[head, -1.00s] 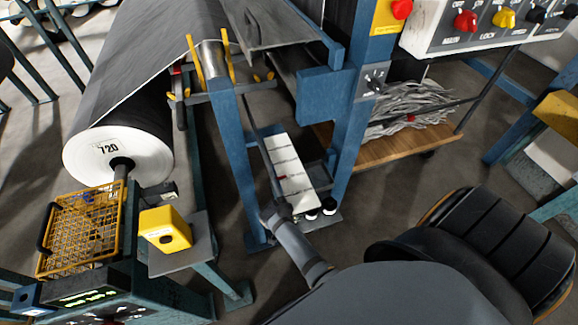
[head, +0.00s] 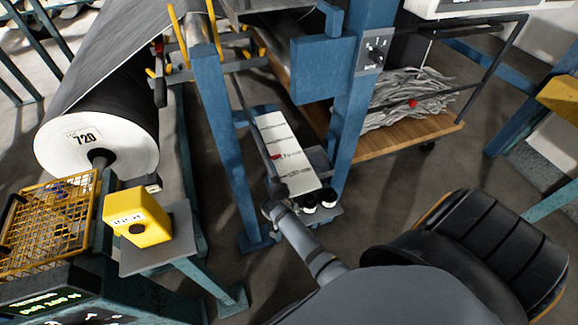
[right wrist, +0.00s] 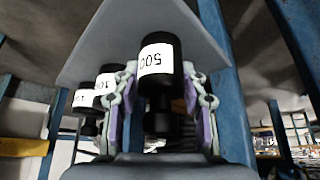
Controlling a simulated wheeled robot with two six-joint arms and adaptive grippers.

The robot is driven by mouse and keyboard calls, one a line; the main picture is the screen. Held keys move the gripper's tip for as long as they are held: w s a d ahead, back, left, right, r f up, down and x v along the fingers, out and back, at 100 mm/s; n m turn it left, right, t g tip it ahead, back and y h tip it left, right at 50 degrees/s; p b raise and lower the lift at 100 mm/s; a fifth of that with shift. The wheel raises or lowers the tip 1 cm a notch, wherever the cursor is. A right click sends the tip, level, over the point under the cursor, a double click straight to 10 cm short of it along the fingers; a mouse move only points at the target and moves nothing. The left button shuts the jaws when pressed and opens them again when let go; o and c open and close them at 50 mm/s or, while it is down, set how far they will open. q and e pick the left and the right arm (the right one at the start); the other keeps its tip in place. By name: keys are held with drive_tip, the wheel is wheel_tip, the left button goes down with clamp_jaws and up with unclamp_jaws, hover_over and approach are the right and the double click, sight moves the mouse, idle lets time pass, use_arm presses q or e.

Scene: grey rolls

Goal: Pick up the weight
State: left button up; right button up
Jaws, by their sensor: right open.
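A black weight with a white band reading 500 (right wrist: 156,58) fills the middle of the right wrist view, where the label appears upside down. My right gripper (right wrist: 160,88) is open, with one finger on each side of this weight; I cannot tell whether they touch it. Two other black weights with white labels (right wrist: 104,84) (right wrist: 83,98) stand to the left in that view. In the head view, two weights (head: 308,203) (head: 328,198) show on the low ledge, and my right gripper (head: 277,190) is just left of them. The 500 weight is not clearly visible there. My left gripper is out of view.
A grey ledge (right wrist: 150,22) adjoins the weights. Blue posts (head: 222,150) (head: 350,130) stand on both sides of the white panel (head: 286,150). A yellow box (head: 138,217), yellow basket (head: 45,235) and large roll (head: 95,150) are left. A black seat (head: 500,250) is right.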

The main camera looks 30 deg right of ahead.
clamp_jaws()
drive_tip(key=shift+r, duration=0.1)
idle(0.3)
